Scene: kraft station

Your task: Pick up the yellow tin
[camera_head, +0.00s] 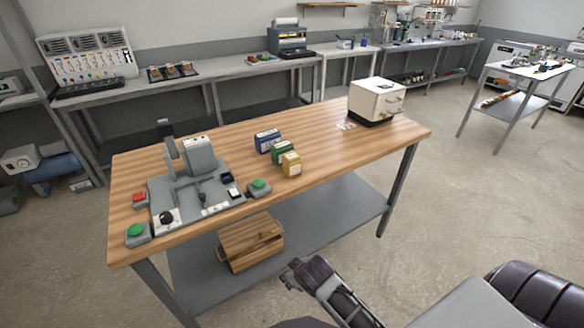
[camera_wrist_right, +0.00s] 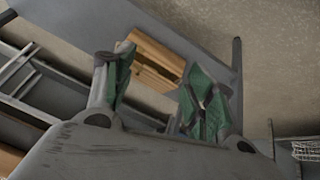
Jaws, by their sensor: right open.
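The yellow tin (camera_head: 291,165) stands upright on the wooden table, at the near end of a short diagonal row of tins. A green tin (camera_head: 280,153) stands just behind it and a blue tin (camera_head: 266,140) farther back left. My right gripper (camera_head: 289,274) is low in front of the table, below the tabletop and well away from the yellow tin. In the right wrist view its two green-padded fingers (camera_wrist_right: 158,80) are spread apart with nothing between them. The yellow tin does not show in that view. My left gripper is not in view.
The wooden table (camera_head: 340,150) holds a grey fixture (camera_head: 185,190) with buttons at left and a white box-shaped machine (camera_head: 376,100) at right. A wooden crate (camera_head: 252,245) sits on the lower shelf. The tabletop between the tins and the white machine is mostly clear.

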